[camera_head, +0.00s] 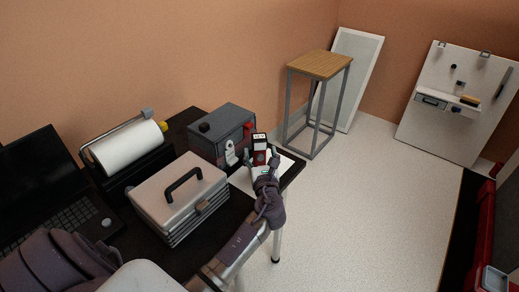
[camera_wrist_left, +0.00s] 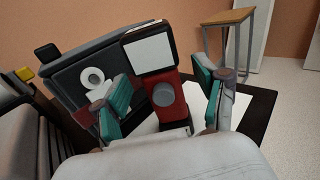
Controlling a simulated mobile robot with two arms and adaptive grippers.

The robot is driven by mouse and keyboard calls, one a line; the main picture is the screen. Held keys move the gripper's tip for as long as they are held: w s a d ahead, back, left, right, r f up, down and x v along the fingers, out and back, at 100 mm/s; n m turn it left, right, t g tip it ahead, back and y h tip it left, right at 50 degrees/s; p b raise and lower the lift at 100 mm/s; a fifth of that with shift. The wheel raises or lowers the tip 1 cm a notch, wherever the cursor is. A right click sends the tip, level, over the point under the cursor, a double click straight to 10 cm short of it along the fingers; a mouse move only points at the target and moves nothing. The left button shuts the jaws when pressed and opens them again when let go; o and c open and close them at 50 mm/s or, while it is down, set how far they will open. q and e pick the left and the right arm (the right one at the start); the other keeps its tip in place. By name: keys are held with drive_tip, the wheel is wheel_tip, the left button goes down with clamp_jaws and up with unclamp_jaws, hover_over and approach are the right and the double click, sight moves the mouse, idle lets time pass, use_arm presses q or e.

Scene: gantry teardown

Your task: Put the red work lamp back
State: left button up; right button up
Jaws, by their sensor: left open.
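The red work lamp (camera_head: 260,156) is upright at the far right end of the dark table, over a white sheet (camera_head: 241,180). In the left wrist view the lamp (camera_wrist_left: 164,113) shows a red body, a round grey knob and a pale rectangular panel with a dark rim on top. My left gripper (camera_head: 262,163) is open, with one teal-padded finger on each side of the lamp. In the left wrist view gaps show between the pads and the red body. The lamp's base is partly hidden by my gripper. My right gripper is not in view.
A dark grey box (camera_head: 220,133) stands close left of the lamp. A silver case (camera_head: 178,197), a paper roll (camera_head: 128,145) and a laptop (camera_head: 45,180) share the table. A wooden-topped stand (camera_head: 320,65) is behind. The pale floor (camera_head: 370,200) at right is clear.

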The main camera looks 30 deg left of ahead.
use_arm(q)
drive_tip(key=v, duration=0.9)
drive_tip(key=shift+s+d, duration=0.25)
